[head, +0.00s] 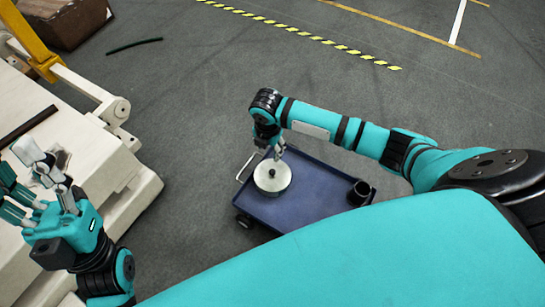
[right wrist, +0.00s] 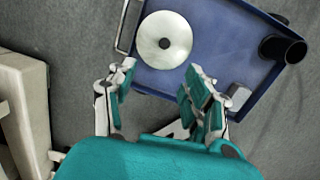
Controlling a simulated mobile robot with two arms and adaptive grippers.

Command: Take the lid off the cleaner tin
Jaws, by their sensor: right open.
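The cleaner tin (head: 272,184) stands upright on a blue cart. Its round, pale lid (head: 265,172) has a dark knob in the middle and sits on top of the tin. In the right wrist view the lid (right wrist: 178,55) shows from above, beyond the fingertips. My right gripper (head: 279,151) is at the tin's far edge in the head view. In the right wrist view my right gripper (right wrist: 158,82) has its fingers wide apart with nothing between them. My left gripper (head: 38,185) is at the lower left, away from the cart, its fingers spread.
The blue cart (head: 312,193) has a raised rim, a handle at the left and a dark cup (head: 361,192) at its right corner. A small grey block (right wrist: 239,97) lies on the cart. White machinery (head: 100,165) stands at the left. The floor beyond is open.

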